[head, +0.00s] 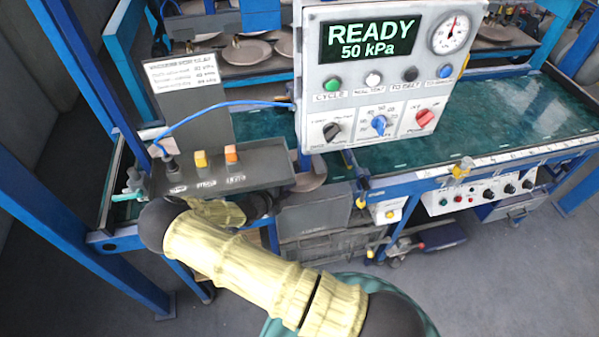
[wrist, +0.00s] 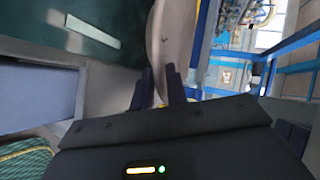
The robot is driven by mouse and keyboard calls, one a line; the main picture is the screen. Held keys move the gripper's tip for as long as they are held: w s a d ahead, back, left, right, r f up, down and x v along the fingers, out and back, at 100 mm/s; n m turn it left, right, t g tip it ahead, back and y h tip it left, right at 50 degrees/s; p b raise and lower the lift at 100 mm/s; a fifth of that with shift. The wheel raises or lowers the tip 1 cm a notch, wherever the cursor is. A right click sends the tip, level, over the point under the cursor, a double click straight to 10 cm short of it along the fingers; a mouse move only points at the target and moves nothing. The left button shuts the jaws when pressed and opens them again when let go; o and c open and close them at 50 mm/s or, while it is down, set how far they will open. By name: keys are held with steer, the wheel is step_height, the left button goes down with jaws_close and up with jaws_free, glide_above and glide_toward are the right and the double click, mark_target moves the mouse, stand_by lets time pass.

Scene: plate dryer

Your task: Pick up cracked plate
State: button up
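In the wrist view, a pale pinkish-beige plate (wrist: 174,38) runs up from between the two dark fingers of my gripper (wrist: 160,88). The fingers are close together, one on each side of its rim, and look shut on it. A small dark mark shows on the plate; I cannot make out a clear crack. In the head view, part of a beige plate (head: 309,181) shows below the control panel, partly covered. My gripper is mostly hidden there behind the grey button box and my yellow-sleeved arm.
The control panel (head: 322,96) reads READY, 50 kPa. The grey button box (head: 240,180) stands close to my arm. A green-topped table (head: 480,118) with a blue frame lies behind. Several more plates (head: 246,52) lie on a rack at the back. Blue posts stand at the left.

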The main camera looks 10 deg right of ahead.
jaws_close()
steer(key=shift+r, duration=0.1)
steer(key=shift+r+b, duration=0.15)
steer(key=shift+b, duration=0.35)
steer(key=s+b, duration=0.2)
steer(key=s, duration=1.6)
steer(key=shift+r+b, duration=0.15)
steer(key=shift+b, duration=0.2)
